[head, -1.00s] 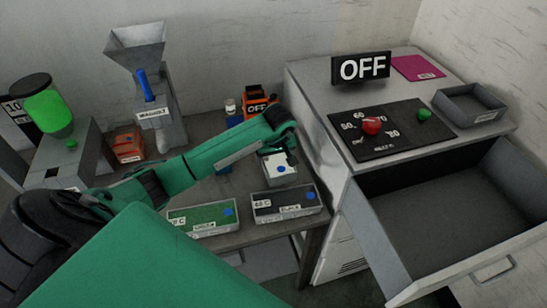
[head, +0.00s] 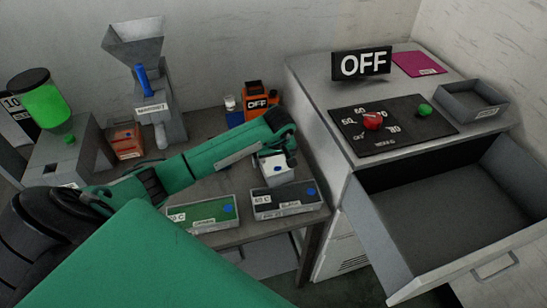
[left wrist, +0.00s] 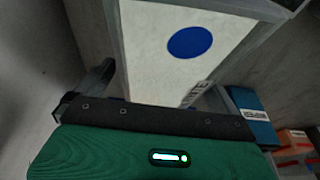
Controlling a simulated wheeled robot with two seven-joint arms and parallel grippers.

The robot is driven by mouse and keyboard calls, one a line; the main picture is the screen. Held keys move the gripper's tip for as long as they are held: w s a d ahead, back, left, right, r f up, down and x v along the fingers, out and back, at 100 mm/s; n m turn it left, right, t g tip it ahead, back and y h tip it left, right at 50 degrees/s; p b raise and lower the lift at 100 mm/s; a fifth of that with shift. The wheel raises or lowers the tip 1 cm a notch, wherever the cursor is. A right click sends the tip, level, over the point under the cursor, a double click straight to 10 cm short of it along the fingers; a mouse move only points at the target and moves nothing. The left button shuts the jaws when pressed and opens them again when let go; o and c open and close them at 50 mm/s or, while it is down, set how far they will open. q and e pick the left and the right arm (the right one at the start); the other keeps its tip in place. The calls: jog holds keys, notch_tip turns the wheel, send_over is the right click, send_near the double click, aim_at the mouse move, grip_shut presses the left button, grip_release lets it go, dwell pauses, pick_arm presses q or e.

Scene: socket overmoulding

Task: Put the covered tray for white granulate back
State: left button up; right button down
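The covered tray for white granulate (head: 270,164) has a pale lid with a blue dot. In the head view it is at the right part of the table, just behind the black tray. My left gripper (head: 285,150) reaches it from above and behind. In the left wrist view the tray's lid (left wrist: 160,50) lies between the two fingers of the left gripper (left wrist: 160,90), which appear closed on its sides. Part of its label shows at the near end. I cannot tell whether its underside touches the table. My right gripper is not in view.
Green (head: 203,213) and black (head: 287,200) granulate trays stand at the table's front edge.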

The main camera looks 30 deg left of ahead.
pick_arm(q)
jog(key=shift+r+p, duration=0.45)
jog(key=shift+r, duration=0.05)
jog(key=b+v, duration=0.2)
jog(key=v, duration=1)
jog(key=shift+b, duration=0.4)
